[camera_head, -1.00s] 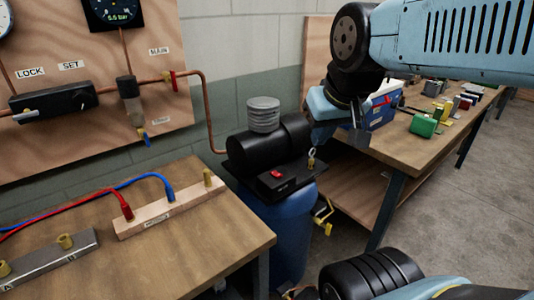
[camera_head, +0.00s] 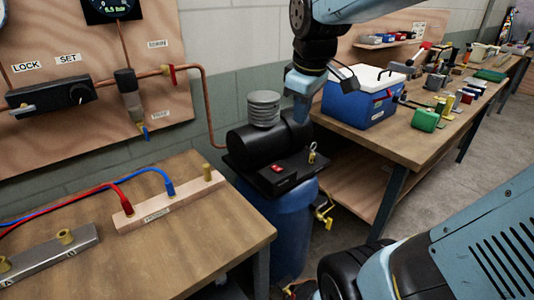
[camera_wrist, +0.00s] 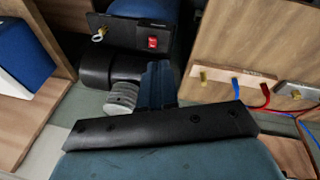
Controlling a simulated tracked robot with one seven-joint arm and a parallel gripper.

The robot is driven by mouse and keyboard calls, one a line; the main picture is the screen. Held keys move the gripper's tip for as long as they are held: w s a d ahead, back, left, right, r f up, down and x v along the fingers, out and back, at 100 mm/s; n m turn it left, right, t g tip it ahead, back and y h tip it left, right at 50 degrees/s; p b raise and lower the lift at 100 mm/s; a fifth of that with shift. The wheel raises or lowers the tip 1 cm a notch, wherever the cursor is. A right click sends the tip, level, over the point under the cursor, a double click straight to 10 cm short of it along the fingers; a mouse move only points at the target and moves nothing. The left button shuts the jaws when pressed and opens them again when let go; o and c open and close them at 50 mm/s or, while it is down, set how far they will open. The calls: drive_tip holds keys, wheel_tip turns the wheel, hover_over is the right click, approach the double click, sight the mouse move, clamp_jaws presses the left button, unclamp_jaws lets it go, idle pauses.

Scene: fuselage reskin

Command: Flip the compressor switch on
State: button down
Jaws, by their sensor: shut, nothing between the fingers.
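The compressor is a blue tank (camera_head: 285,225) with a black motor (camera_head: 265,143) and a grey ribbed cylinder (camera_head: 263,108) on top. Its black switch box (camera_head: 279,177) faces the front and carries a small red switch (camera_head: 278,168). The switch also shows near the top of the wrist view (camera_wrist: 152,42); I cannot tell which way it is tipped. My gripper (camera_head: 299,118) is shut and empty. In the head view it appears above and behind the switch box, apart from the switch. In the wrist view its closed fingers (camera_wrist: 157,72) point toward the switch side.
A brass ring fitting (camera_head: 312,155) stands right of the switch. A blue and white cooler (camera_head: 360,100) sits on the right-hand bench (camera_head: 400,145). The near wooden table (camera_head: 190,245) bears a block with red and blue leads. A gauge panel (camera_head: 100,100) stands behind.

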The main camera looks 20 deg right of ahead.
drive_tip(key=w+f+n+g, duration=0.2)
drive_tip(key=w+f+n, duration=0.2)
drive_tip(key=w+n, duration=0.35)
drive_tip(key=n+g, duration=0.2)
drive_tip(key=n, duration=0.5)
hover_over(280, 170)
drive_tip(key=w, duration=0.2)
wheel_tip(280, 170, down, 6)
drive_tip(key=shift+w+a+r, duration=0.1)
drive_tip(key=shift+a+r, duration=0.1)
drive_tip(key=shift+a, duration=0.2)
drive_tip(key=shift+f, duration=0.1)
drive_tip(key=f, duration=0.4)
drive_tip(key=s+f, duration=0.1)
drive_tip(key=f, duration=0.8)
drive_tip(key=shift+s+d+f, duration=0.3)
